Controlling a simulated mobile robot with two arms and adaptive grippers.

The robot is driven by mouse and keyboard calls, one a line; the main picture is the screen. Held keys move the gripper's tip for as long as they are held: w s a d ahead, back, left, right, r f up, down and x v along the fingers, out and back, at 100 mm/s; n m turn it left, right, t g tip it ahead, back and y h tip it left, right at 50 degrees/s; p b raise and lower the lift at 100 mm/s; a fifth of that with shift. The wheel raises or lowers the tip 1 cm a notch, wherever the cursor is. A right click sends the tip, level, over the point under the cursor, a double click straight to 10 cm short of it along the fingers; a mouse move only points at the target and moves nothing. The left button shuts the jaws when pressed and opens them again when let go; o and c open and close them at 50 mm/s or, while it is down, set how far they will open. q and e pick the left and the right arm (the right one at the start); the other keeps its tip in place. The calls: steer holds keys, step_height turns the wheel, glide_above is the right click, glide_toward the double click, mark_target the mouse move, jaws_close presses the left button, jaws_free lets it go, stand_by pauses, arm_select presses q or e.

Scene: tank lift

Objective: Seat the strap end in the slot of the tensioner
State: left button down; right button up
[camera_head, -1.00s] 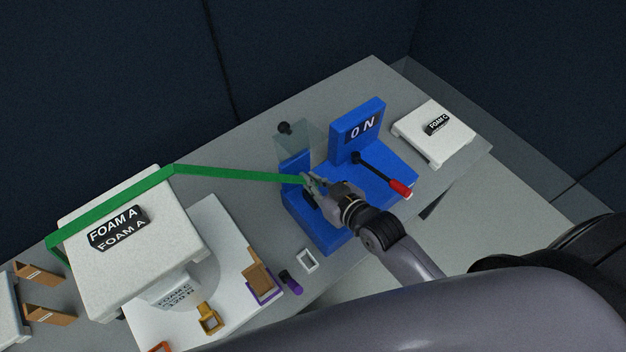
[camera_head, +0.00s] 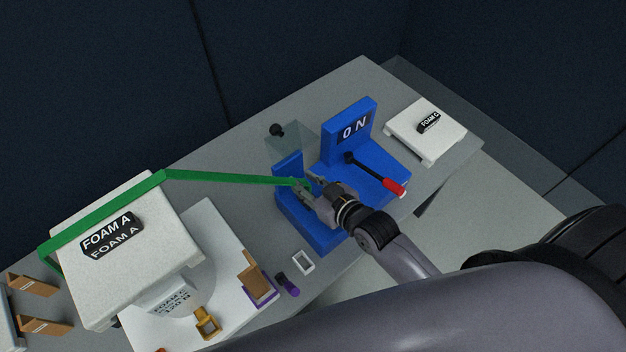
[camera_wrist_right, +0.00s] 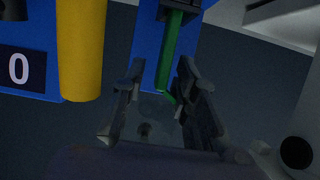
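The green strap (camera_head: 230,179) runs over the FOAM A block to the blue tensioner (camera_head: 325,238), where its end meets the near-left part of the body. My right gripper (camera_head: 313,187) is at that spot with its fingers spread. In the right wrist view the strap (camera_wrist_right: 170,50) hangs between the open fingers (camera_wrist_right: 160,90), apart from the left finger and close to the right one. A dark fitting (camera_wrist_right: 180,10) surrounds the strap at the top there. I cannot tell how deep the end sits in the slot. My left gripper is out of view.
The tensioner has a "0 N" display (camera_head: 355,130), a red-handled lever (camera_head: 392,186) and a clear panel (camera_head: 290,140). FOAM A (camera_head: 150,250) is at left, FOAM C (camera_head: 430,145) at back right. A yellow cylinder (camera_wrist_right: 80,50) stands beside the fingers in the wrist view.

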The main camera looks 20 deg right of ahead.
steer(key=v, duration=1.2)
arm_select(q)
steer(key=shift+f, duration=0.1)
arm_select(e)
steer(key=shift+s, duration=0.1)
